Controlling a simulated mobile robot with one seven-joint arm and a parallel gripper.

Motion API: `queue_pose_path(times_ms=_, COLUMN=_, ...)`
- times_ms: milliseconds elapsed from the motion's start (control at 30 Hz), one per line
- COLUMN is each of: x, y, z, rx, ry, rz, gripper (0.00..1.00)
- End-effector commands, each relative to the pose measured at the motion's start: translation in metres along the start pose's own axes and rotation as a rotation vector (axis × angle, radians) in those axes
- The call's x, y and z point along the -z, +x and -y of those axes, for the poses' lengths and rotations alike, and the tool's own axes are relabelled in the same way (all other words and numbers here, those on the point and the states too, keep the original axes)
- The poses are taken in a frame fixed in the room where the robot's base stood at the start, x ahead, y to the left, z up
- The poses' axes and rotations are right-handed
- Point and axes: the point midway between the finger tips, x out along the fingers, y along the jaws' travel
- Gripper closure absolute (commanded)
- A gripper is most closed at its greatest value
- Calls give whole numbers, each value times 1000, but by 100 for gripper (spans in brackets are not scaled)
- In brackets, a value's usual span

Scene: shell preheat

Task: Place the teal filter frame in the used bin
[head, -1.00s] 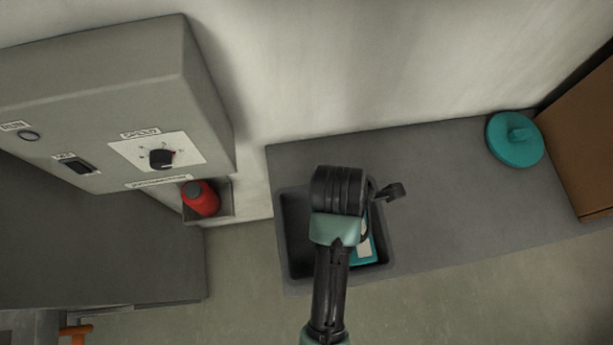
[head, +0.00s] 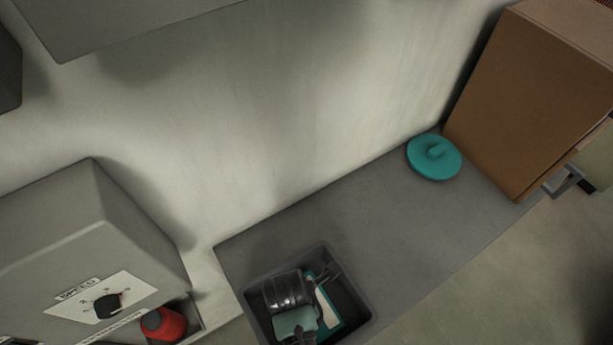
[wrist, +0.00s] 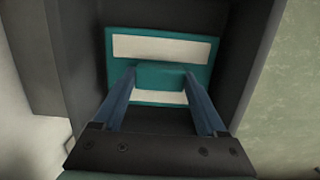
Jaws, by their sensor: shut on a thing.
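The teal filter frame (wrist: 202,56) has pale panels and a raised teal grip across its middle. In the wrist view it is inside the dark grey bin (wrist: 243,50), and my gripper (wrist: 162,78) has its two fingers on either side of that grip, shut on it. In the head view the frame (head: 332,318) shows partly within the bin (head: 364,297), to the right of my gripper (head: 312,290). My arm hides part of the frame, and I cannot tell whether the frame touches the bin's floor.
A round teal lid (head: 434,160) lies on the grey counter (head: 350,215) near a brown box (head: 530,100). A grey control box (head: 60,240) with a dial and a red container (head: 163,325) are at the left. The counter between bin and lid is clear.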

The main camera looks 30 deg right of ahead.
Motion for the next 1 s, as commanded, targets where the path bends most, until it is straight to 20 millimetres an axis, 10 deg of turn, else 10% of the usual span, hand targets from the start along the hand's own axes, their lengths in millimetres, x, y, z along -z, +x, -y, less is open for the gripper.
queue_pose_path(times_ms=267, x=0, y=3, z=-1, rx=-1, ry=0, rz=1, gripper=100)
queue_pose_path(times_ms=300, x=0, y=3, z=0, rx=0, ry=0, rz=0, gripper=18)
queue_pose_path(times_ms=400, x=0, y=2, z=0, rx=0, ry=0, rz=0, gripper=0)
queue_pose_path(times_ms=767, x=0, y=-5, z=0, rx=0, ry=0, rz=0, gripper=0)
queue_pose_path(times_ms=1000, x=0, y=-48, z=-2, rx=-5, ry=0, rz=1, gripper=0)
